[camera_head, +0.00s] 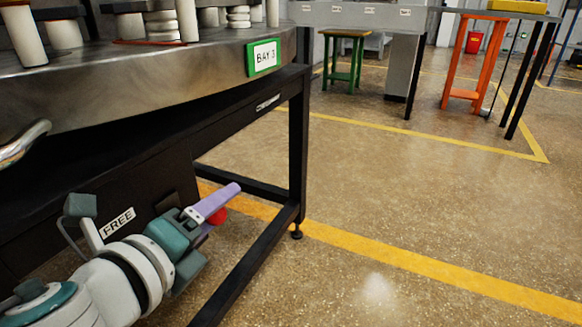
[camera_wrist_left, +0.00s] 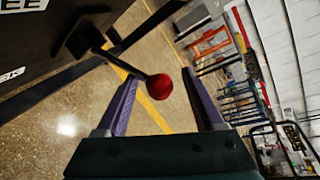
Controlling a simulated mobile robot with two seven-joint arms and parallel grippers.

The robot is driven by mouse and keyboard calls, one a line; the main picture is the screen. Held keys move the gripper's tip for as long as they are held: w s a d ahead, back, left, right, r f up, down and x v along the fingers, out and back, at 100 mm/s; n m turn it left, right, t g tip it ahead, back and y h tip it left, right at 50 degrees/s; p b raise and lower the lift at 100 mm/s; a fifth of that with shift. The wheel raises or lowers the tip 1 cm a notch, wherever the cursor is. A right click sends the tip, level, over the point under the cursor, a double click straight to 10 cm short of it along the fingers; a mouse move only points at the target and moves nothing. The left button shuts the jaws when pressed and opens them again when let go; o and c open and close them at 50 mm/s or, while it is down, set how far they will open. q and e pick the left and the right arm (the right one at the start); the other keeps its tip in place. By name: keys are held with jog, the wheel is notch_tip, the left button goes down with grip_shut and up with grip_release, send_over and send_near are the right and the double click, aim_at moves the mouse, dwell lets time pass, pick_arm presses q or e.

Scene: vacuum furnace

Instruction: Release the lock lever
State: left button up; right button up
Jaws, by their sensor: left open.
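The lock lever shows in the left wrist view as a dark rod (camera_wrist_left: 127,64) with a red ball knob (camera_wrist_left: 160,87). It comes out of a black mount on the dark panel. In the head view the red knob (camera_head: 220,215) is partly hidden behind a purple finger. My left gripper (camera_wrist_left: 160,76) is open, with the knob appearing between its two purple fingers and a visible gap on each side. In the head view my left gripper (camera_head: 217,209) is low beside the furnace frame. A FREE label (camera_head: 117,222) is on the panel. My right gripper is not in view.
The round metal furnace bed (camera_head: 150,70) with a BAY 3 sign (camera_head: 264,57) overhangs my left arm. A black frame leg (camera_head: 298,150) and lower rail (camera_head: 245,270) stand close to the gripper. The floor to the right is clear; an orange stand (camera_head: 475,65) is farther back.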

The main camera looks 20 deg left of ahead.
pick_arm(q)
jog(key=v, duration=1)
jog(key=shift+p, duration=0.35)
